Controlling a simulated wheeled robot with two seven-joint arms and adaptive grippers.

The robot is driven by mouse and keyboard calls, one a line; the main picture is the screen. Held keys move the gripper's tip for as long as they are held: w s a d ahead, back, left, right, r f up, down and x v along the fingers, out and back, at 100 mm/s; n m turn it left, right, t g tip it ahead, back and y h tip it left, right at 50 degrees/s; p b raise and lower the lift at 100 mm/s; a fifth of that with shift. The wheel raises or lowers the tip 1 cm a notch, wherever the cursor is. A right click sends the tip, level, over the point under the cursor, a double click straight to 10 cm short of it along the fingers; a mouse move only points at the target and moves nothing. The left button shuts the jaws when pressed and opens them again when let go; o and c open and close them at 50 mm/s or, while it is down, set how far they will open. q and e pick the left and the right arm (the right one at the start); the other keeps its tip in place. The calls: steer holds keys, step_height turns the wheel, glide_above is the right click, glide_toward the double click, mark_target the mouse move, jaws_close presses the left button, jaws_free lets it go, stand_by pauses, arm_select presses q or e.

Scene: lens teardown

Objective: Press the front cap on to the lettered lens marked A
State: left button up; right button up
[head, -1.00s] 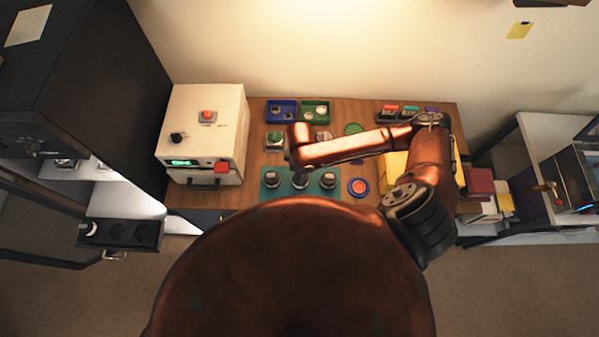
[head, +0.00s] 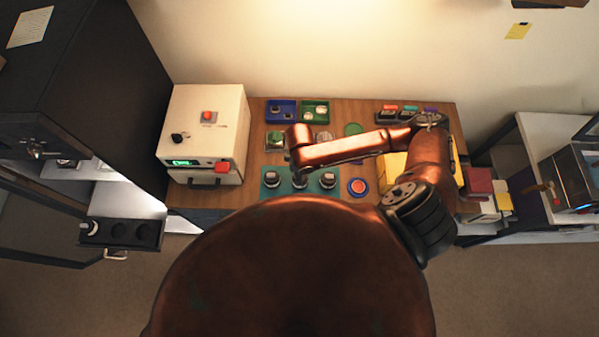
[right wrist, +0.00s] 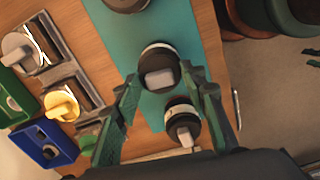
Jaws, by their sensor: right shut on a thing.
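Three dark, round lens-like pieces stand on the teal mat (head: 284,193): a left one (head: 270,179), a middle one (head: 300,183) and a right one (head: 328,180). In the head view my right gripper (head: 299,172) is over the middle piece and partly hides it. In the right wrist view its fingers (right wrist: 158,78) sit on either side of the middle piece (right wrist: 158,66), which has a grey block on its dark top. They are shut on it; I cannot tell cap from lens there. No letter A is readable. My left gripper is out of view.
A blue tray (head: 270,112) and a green tray (head: 326,108) stand at the back. Neighbouring pieces stand close to my right fingers.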

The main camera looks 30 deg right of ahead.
steer(key=shift+p, duration=0.55)
stand_by(0.5)
stand_by(0.4)
steer(key=o, duration=0.8)
steer(key=shift+o, duration=0.6)
steer(key=o, duration=0.4)
steer(key=shift+r, duration=0.1)
